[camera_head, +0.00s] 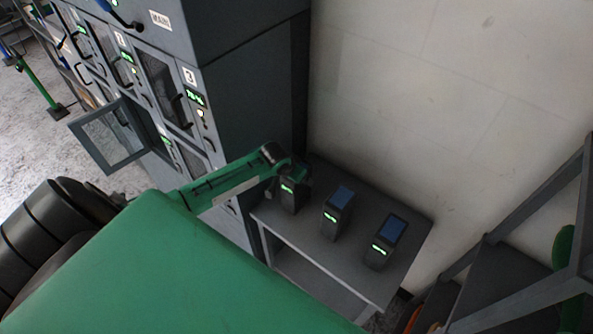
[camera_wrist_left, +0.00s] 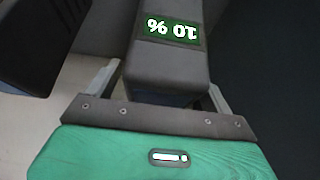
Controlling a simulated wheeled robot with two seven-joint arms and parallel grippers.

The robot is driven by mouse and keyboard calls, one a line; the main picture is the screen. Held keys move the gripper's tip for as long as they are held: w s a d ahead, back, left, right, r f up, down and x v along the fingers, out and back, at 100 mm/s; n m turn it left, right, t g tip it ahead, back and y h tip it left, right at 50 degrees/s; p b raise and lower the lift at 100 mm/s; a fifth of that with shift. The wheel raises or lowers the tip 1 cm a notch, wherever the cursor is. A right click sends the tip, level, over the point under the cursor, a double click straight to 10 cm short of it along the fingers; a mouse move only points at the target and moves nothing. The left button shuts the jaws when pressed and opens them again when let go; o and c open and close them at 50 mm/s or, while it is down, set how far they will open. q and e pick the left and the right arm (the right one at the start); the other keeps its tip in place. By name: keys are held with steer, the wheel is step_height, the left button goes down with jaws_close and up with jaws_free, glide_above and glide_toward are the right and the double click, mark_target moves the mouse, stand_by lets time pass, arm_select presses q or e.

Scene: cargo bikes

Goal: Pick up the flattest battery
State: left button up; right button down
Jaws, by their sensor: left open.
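Three dark grey batteries with small green displays stand in a row on a grey table (camera_head: 330,275): the left battery (camera_head: 289,203), the middle battery (camera_head: 335,216) and the right battery (camera_head: 384,246). My left gripper (camera_head: 287,177) is at the left battery and partly hides its top. In the left wrist view, this battery (camera_wrist_left: 165,65) sits between the spread fingers of my open gripper (camera_wrist_left: 162,90), and its display reads 10 %, upside down. The middle and right batteries' displays are too small to read in the head view. My right gripper is not in view.
A grey charging cabinet (camera_head: 240,110) with numbered bays stands left of the table, one lower door (camera_head: 110,135) swung open. A pale wall (camera_head: 430,80) is behind the table. A dark metal frame (camera_head: 530,195) stands at the right.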

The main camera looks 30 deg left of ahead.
arm_select(q)
steer(key=c, duration=1.6)
jaws_close()
steer(key=shift+w+r, duration=0.1)
steer(key=shift+w, duration=0.05)
